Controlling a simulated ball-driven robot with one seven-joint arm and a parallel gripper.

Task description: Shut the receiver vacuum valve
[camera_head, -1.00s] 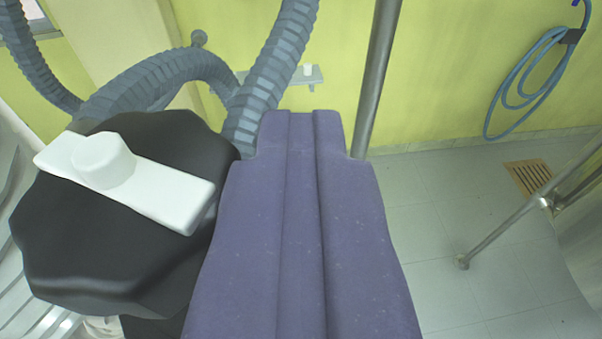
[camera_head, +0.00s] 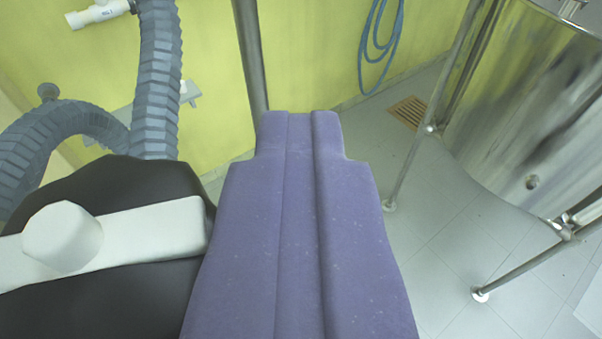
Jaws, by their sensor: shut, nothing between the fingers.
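My gripper (camera_head: 299,118) is purple, shut and empty, and reaches up the middle of the view. To its left is a large black faceted body (camera_head: 110,185) with a white bar and knob (camera_head: 150,232) across it. I cannot tell whether this is the receiver vacuum valve. A small white pipe fitting with a label (camera_head: 97,13) shows at the top left, beyond the gripper; its label is too small to read surely. I cannot tell whether either is open or shut.
Grey ribbed hoses (camera_head: 157,80) rise at the left. A metal post (camera_head: 250,55) stands just past my gripper's tip. A shiny steel vessel (camera_head: 530,100) on a tubular frame is at the right. A blue hose (camera_head: 378,45) hangs on the yellow wall.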

